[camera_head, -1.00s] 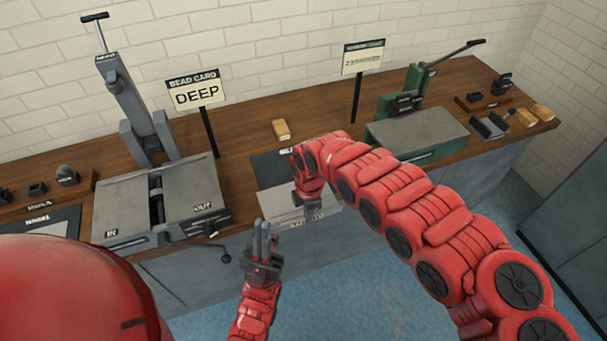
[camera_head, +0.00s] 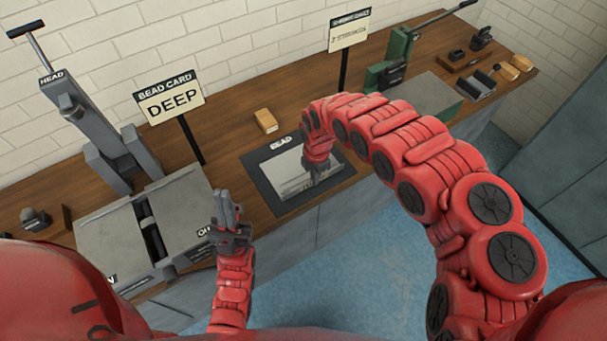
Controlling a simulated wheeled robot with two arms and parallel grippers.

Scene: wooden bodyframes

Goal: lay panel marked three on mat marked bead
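The light grey panel (camera_head: 289,180) is over the dark mat marked BEAD (camera_head: 255,164) on the counter, inside the mat's dark border. I cannot tell whether it rests on the mat or is just above it. No marking is readable on the panel now. My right gripper (camera_head: 317,178) points down at the panel's right part and appears shut on it; the fingertips are small and partly hidden. My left gripper (camera_head: 226,203) points up in front of the counter, apart from the panel, its fingers close together with nothing visible between them.
A grey machine (camera_head: 180,210) with a lever stands left, near my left gripper. A card reading DEEP (camera_head: 170,97) stands behind. A wooden block (camera_head: 265,121) lies behind the mat. A green machine (camera_head: 393,66) and small blocks are at right.

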